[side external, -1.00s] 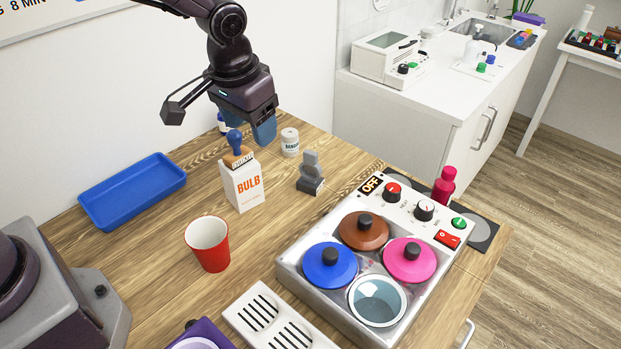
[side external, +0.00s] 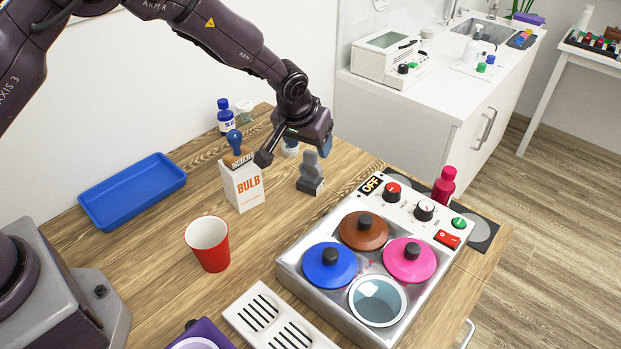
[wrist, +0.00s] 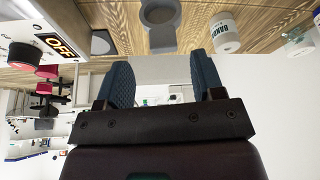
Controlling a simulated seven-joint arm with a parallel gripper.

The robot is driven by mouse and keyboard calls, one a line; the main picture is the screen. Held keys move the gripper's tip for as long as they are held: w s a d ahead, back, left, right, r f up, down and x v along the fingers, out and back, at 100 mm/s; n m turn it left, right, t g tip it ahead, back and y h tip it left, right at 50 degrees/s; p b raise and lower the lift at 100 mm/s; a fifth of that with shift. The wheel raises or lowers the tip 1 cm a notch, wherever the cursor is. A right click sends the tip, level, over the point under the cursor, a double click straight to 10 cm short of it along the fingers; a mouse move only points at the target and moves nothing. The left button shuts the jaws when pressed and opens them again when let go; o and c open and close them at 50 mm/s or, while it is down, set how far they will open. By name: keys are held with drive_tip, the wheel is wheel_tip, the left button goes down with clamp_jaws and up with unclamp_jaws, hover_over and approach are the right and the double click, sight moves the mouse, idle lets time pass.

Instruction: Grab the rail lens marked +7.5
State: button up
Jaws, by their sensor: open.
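A small grey piece (side external: 310,174), with a rounded top on a block-like foot, stands on the wooden table between the bulb box and the hotplate unit. It looks like a rail lens; I can read no +7.5 mark on it. In the wrist view a grey ring-shaped part (wrist: 160,36) shows at the top, beyond my fingers. My gripper (side external: 324,146) is above and just behind the grey piece in the side view, its blue fingers partly hidden by my wrist. In the wrist view my gripper (wrist: 162,75) is open, with nothing between the fingers.
A white BULB box (side external: 246,188) with a blue-handled stamp (side external: 235,145) on top stands left. A white jar (wrist: 226,32) is near my fingers. A silver unit (side external: 290,268) with coloured lids is in front. A red cup (side external: 208,246) and blue tray (side external: 130,190) are further left.

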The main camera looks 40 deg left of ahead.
sight(310, 152)
drive_tip(key=x, duration=0.4)
drive_tip(key=shift+a+f, duration=0.2)
drive_tip(key=shift+f, duration=0.15)
drive_tip(key=c, duration=0.9)
drive_tip(key=shift+r, duration=0.1)
drive_tip(key=shift+c, duration=0.2)
